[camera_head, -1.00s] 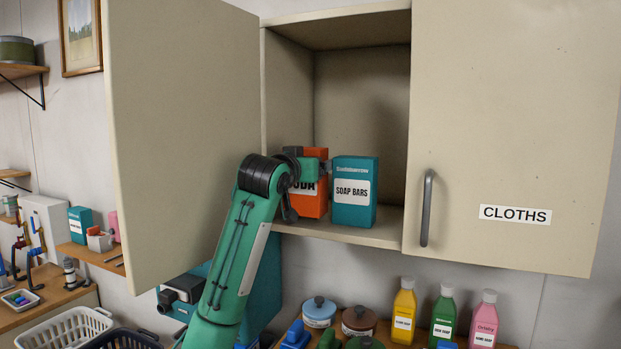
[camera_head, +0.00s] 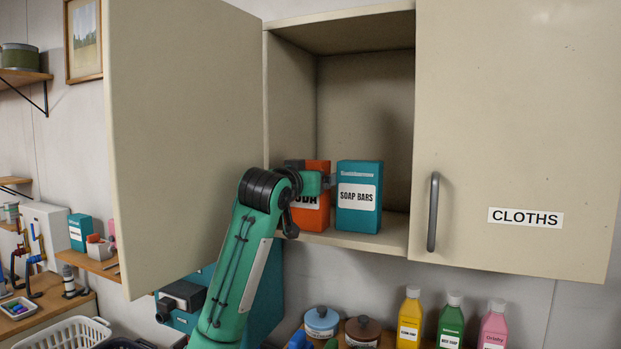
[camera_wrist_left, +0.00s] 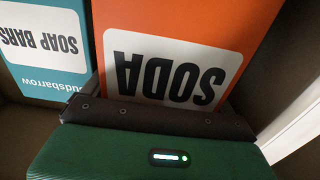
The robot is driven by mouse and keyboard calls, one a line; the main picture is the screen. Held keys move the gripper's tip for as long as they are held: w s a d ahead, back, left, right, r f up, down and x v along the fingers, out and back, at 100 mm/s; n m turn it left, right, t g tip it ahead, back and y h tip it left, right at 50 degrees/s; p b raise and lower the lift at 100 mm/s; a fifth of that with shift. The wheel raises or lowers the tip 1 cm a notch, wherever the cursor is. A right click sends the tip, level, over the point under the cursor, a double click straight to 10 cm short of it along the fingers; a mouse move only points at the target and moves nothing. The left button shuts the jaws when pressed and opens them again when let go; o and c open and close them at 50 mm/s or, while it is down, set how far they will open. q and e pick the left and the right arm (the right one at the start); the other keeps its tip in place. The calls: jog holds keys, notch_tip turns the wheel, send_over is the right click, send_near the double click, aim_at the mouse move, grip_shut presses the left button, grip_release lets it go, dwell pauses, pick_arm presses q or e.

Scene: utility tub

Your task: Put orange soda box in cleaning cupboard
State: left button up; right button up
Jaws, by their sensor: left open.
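The orange soda box (camera_head: 316,215) stands upright on the floor of the open cupboard (camera_head: 366,110), left of the teal soap bars box. In the left wrist view the soda box (camera_wrist_left: 190,35) is close in front of my left gripper (camera_wrist_left: 150,112), its label upside down. My left gripper (camera_head: 308,184) is in front of the soda box and hides part of it. The gripper is open; its fingertips are largely hidden, and I cannot tell whether they touch the box. My right gripper is not in view.
The teal soap bars box (camera_head: 359,198) stands close beside the soda box. The left cupboard door (camera_head: 180,130) is swung open beside my arm. The door labelled CLOTHS (camera_head: 520,120) is shut. Bottles (camera_head: 450,322) and lidded pots (camera_head: 321,321) stand below.

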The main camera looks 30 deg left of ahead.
pick_arm(q)
jog(key=s+b, duration=0.4)
jog(key=s, duration=0.8)
jog(key=shift+d+r+b, duration=0.15)
jog(key=shift+d+b, duration=0.2)
jog(key=shift+b, duration=0.05)
